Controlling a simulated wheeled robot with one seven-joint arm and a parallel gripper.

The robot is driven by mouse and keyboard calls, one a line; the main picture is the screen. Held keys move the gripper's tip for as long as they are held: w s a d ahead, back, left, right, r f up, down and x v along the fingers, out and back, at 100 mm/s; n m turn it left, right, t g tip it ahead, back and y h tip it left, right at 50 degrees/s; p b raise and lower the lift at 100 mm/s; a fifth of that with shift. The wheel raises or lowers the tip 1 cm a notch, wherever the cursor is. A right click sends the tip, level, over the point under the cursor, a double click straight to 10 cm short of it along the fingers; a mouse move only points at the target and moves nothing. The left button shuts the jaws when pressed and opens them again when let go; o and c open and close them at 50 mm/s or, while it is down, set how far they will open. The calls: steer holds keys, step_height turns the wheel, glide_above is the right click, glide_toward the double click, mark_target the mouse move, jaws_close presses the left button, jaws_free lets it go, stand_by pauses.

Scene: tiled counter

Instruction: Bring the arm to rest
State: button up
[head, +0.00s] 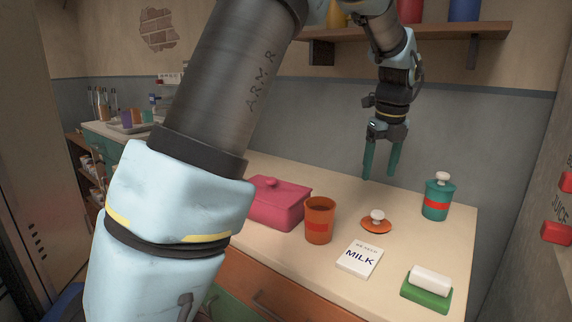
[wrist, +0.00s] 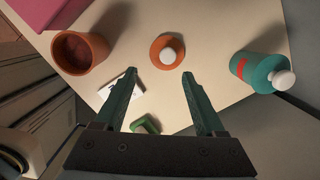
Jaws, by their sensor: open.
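My gripper (head: 380,160) points down above the counter (head: 300,252), near its back wall. Its two green fingers are apart with nothing between them in the head view. In the wrist view my gripper (wrist: 163,92) is open too, and an orange lid with a white knob (wrist: 167,52) lies beyond the fingertips. In the head view that orange lid (head: 376,226) lies on the counter below and in front of the gripper. My arm crosses the left and middle of the head view and hides part of the counter.
On the counter are an orange canister (head: 319,222), a pink lidded box (head: 275,205), a teal canister with its lid on (head: 437,200), a milk card (head: 359,259) and a green block with a white roll (head: 427,290). A shelf (head: 400,31) hangs close behind my arm.

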steer(key=a+f+n+p, duration=0.3)
steer(key=a+n, duration=1.3)
steer(key=a, duration=0.4)
steer(key=s+a+f+n, duration=0.1)
steer(key=s+a+n, duration=0.3)
steer(key=a+n, duration=0.3)
steer(key=s+a+f+n+p, duration=0.1)
steer(key=s+a+n, duration=0.4)
steer(key=a+n, duration=0.3)
steer(key=shift+s+f+n+p, duration=0.3)
steer(key=shift+f+n, duration=0.1)
steer(key=shift+n, duration=0.5)
